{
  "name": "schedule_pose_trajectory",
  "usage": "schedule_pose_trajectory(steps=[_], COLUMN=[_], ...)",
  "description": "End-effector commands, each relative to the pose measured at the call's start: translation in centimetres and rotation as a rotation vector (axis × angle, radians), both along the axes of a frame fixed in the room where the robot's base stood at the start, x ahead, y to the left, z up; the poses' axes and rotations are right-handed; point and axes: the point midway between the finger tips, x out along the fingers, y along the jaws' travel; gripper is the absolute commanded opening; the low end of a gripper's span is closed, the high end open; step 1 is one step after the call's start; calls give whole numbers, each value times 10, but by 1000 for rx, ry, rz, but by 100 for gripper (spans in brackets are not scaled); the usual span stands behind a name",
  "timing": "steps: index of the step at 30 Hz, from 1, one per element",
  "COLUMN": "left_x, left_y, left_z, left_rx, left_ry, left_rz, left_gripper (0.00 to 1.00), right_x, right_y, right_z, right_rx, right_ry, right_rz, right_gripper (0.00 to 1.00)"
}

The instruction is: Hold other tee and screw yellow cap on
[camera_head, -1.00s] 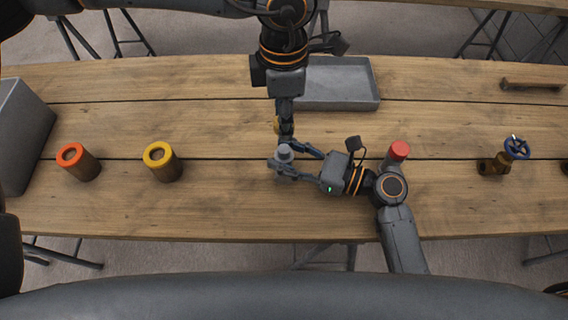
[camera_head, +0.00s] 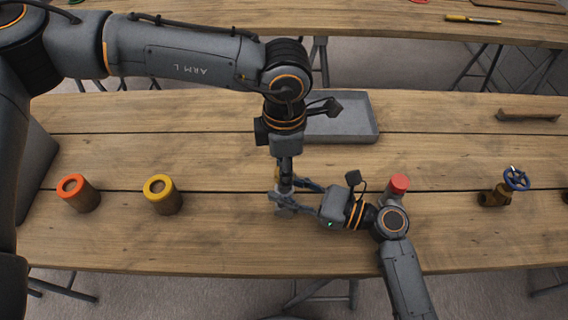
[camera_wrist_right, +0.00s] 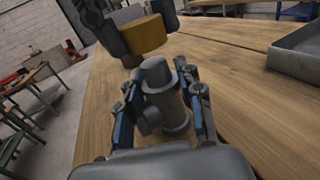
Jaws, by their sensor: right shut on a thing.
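A grey metal tee (camera_wrist_right: 165,105) with a round upper end stands in my right gripper, whose blue-padded fingers (camera_wrist_right: 160,112) are shut around it. In the head view my right gripper (camera_head: 284,197) reaches it from the right, and the tee (camera_head: 285,211) is partly hidden by fingers and the left arm. The yellow cap (camera_wrist_right: 146,36) is held between the grey fingers of my left gripper (camera_wrist_right: 140,28), above the tee's upper end. A small gap seems to show between cap and tee in the wrist view. In the head view the left gripper (camera_head: 285,180) points down over the tee.
A red-capped grey fitting (camera_head: 398,185) stands behind my right forearm. An orange-rimmed cylinder (camera_head: 79,194) and a yellow-rimmed cylinder (camera_head: 163,195) stand at left. A blue-wheeled valve (camera_head: 503,188) stands at right. A grey tray (camera_head: 342,118) lies behind. The table front is clear.

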Motion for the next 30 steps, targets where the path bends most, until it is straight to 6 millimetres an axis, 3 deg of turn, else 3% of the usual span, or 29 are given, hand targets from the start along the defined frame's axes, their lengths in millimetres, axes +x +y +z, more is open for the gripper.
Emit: schedule_pose_trajectory(steps=[10, 19, 30], left_x=[0, 0, 0], left_y=[0, 0, 0], left_z=[-2, -17, -17], left_rx=[0, 1, 0], left_ry=[0, 0, -1], left_rz=[-1, -3, -3], left_gripper=[9, 9, 9], right_x=[0, 0, 0], right_y=[0, 0, 0], right_z=[0, 0, -1], right_rx=[-1, -1, -1], right_ry=[0, 0, 1], right_rz=[0, 0, 0], right_gripper=[0, 0, 0])
